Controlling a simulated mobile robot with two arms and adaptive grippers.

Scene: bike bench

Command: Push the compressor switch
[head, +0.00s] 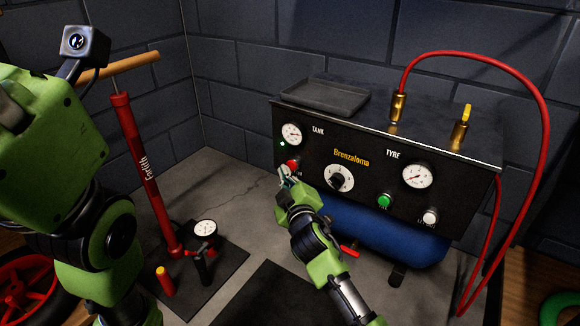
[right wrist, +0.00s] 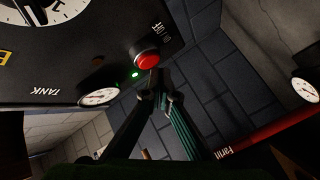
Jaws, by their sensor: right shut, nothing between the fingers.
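The compressor (head: 385,165) is a black panel box on a blue tank, standing on the bench. Its switch is a red round button (head: 293,164) at the panel's left end, below the TANK gauge (head: 292,134). In the right wrist view the red button (right wrist: 147,60) stands out, with a lit green lamp (right wrist: 135,75) beside it. My right gripper (head: 284,174) is shut and empty, its tips close to the button. In the right wrist view the fingertips (right wrist: 158,97) lie just below the button; contact cannot be told. My left arm shows at the left, its fingers not visible.
A red floor pump (head: 137,165) with a wooden handle stands at the left. A red hose (head: 545,110) arcs over the compressor's right end. A grey tray (head: 325,97) lies on top. A knob (head: 341,178) and green button (head: 384,200) are right of my gripper.

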